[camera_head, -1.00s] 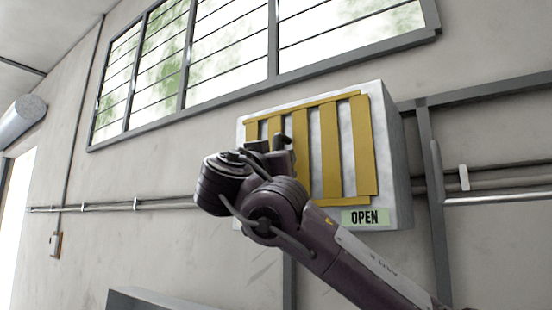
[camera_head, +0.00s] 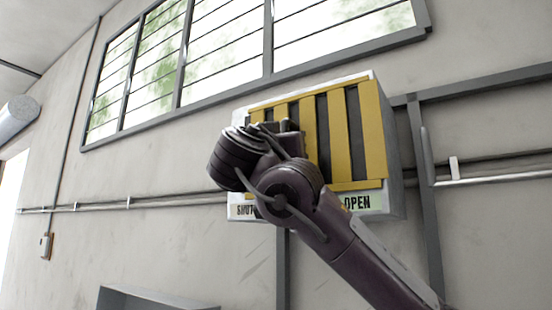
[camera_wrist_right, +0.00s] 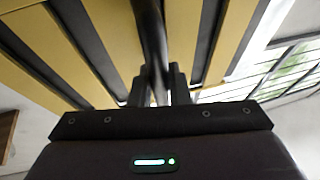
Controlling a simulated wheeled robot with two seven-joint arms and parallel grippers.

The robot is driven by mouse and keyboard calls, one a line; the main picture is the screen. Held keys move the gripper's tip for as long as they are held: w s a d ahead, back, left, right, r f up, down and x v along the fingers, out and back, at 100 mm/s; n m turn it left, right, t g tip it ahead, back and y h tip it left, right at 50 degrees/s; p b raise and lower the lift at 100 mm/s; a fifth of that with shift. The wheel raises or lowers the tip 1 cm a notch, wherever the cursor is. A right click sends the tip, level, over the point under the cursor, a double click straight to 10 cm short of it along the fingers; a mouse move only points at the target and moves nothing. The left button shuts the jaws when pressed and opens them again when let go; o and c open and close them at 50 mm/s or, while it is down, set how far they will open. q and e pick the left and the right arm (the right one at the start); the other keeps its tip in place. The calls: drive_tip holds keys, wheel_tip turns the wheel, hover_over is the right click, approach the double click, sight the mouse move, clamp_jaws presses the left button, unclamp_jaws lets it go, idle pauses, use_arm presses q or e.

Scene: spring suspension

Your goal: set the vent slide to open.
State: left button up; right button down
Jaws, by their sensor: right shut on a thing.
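The vent slide (camera_head: 371,130) is a yellow slatted frame on the front of a pale wall box (camera_head: 397,150). It sits close to the right edge of the box's front. Dark slots show between its slats. A green OPEN label (camera_head: 358,202) is below it on the right, and a partly hidden SHUT label (camera_head: 243,211) is on the left. My right gripper (camera_wrist_right: 160,82) is shut on the slide's dark handle (camera_wrist_right: 150,30), seen in the wrist view. In the head view my arm hides the slide's lower left part. My left gripper is not in view.
A louvred window (camera_head: 225,50) is above the box. Pipes (camera_head: 150,201) and a grey metal frame (camera_head: 428,200) run along the wall beside it. A grey ledge or box top (camera_head: 150,300) shows at the bottom.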

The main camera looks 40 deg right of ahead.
drive_tip(key=c, duration=1.6)
unclamp_jaws()
drive_tip(key=shift+s, duration=0.1)
drive_tip(key=shift+o, duration=1.2)
drive_tip(key=shift+s, duration=0.2)
drive_tip(key=shift+a+f, duration=0.15)
drive_tip(key=b+v, duration=0.4)
drive_tip(key=v, duration=0.3)
drive_tip(key=shift+s, duration=0.2)
drive_tip(key=shift+a, duration=0.1)
